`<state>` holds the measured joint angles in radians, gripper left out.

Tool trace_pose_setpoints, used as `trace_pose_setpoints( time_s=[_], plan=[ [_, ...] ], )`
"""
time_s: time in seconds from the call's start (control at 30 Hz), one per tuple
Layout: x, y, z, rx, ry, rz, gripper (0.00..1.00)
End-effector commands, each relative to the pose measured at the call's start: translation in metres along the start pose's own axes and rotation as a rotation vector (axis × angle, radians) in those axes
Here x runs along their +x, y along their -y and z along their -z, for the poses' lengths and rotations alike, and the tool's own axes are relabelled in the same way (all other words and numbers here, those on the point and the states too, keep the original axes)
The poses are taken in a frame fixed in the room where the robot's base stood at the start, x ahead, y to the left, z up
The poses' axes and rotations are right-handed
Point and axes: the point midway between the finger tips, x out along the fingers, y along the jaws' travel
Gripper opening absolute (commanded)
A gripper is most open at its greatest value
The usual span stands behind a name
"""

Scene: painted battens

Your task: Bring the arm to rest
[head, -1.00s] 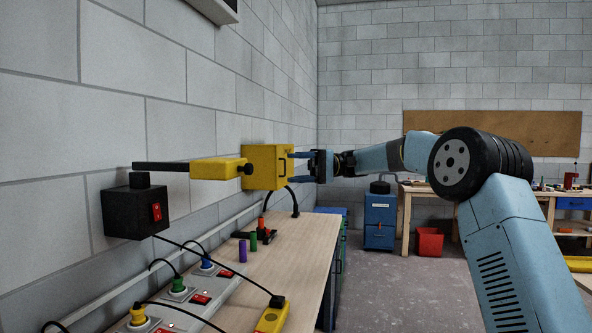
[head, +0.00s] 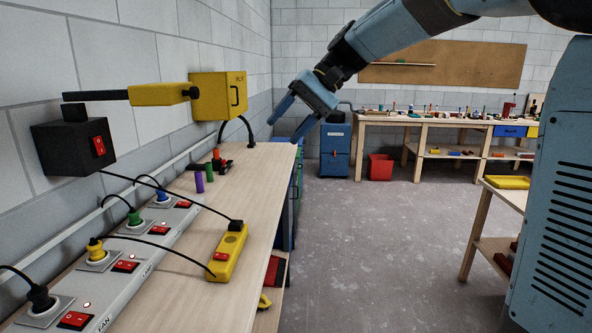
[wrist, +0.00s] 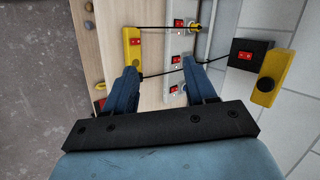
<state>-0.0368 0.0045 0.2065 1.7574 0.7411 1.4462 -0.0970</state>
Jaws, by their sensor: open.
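My gripper (head: 287,116) is open with nothing between its blue fingers. In the head view it hangs in the air past the right edge of the wooden bench (head: 243,185), fingers tilted down to the left. The wrist view shows the open fingers (wrist: 157,85) with the bench top and socket strip beyond them. My arm reaches in from the upper right of the head view.
A yellow box (head: 218,97) and a black switch box (head: 74,148) are on the left wall. The bench carries a socket strip (head: 140,258) and a yellow switch block (head: 229,252). A blue cabinet (head: 335,150) and red bin (head: 381,167) stand behind. The floor between is clear.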

Motion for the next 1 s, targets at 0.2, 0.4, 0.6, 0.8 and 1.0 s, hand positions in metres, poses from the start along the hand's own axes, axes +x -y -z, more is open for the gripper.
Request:
trace_pose_setpoints(
  time_s=[0.2,0.4,0.6,0.8,1.0],
  plan=[
    [-0.013,-0.048,-0.054,0.033,-0.137,-0.189,0.56],
    [-0.023,-0.094,-0.103,0.053,-0.255,-0.347,0.56],
    [-0.031,-0.14,-0.154,0.058,-0.368,-0.495,0.56],
    [-0.034,-0.186,-0.202,0.053,-0.475,-0.628,0.56],
    [-0.032,-0.222,-0.238,0.036,-0.552,-0.726,0.56]
  ],
)
